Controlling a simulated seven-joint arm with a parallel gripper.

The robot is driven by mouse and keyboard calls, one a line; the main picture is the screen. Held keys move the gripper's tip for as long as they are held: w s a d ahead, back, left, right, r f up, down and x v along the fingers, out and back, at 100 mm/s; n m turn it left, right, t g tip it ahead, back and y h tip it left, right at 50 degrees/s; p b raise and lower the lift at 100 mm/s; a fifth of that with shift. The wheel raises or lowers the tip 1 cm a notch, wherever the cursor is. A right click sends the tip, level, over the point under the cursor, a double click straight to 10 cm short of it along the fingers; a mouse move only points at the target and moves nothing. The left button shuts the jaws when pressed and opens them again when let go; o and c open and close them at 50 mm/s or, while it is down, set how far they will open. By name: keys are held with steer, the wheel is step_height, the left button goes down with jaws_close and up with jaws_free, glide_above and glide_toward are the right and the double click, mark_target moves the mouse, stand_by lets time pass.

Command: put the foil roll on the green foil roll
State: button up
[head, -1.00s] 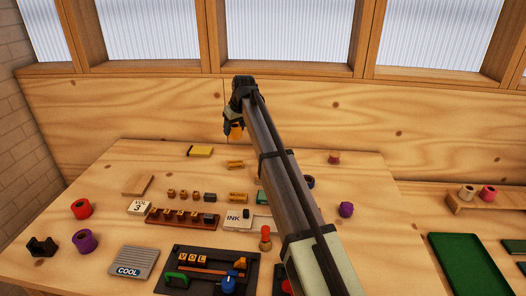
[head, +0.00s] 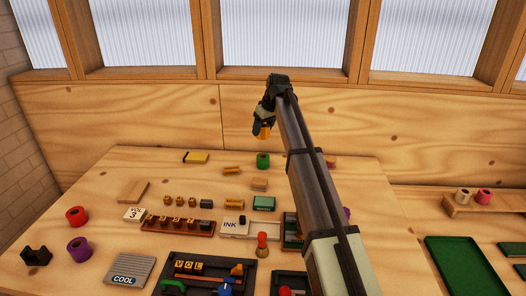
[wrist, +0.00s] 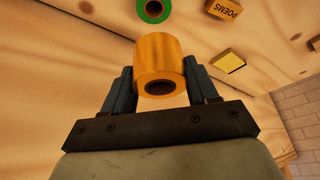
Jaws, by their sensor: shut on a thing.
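My gripper (head: 262,122) is shut on a gold-orange foil roll (head: 265,133) and holds it in the air above the far part of the table. In the wrist view the gold foil roll (wrist: 160,55) sits between the two fingers (wrist: 160,85), its dark core hole facing the camera. The green foil roll (head: 263,160) stands on the table, below the held roll in the head view. It also shows in the wrist view (wrist: 153,11), cut by the top edge and apart from the held roll.
A small wooden block (head: 259,184) and gold pieces (head: 232,169) lie near the green roll. A yellow-and-black block (head: 196,157) lies to its left. Red (head: 76,216) and purple (head: 79,249) rolls stand at the left. My arm hides part of the table's right side.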

mark_target(268, 134)
steer(key=shift+f, duration=4.3)
steer(key=shift+f, duration=0.1)
steer(key=o, duration=1.1)
steer(key=v, duration=1.2)
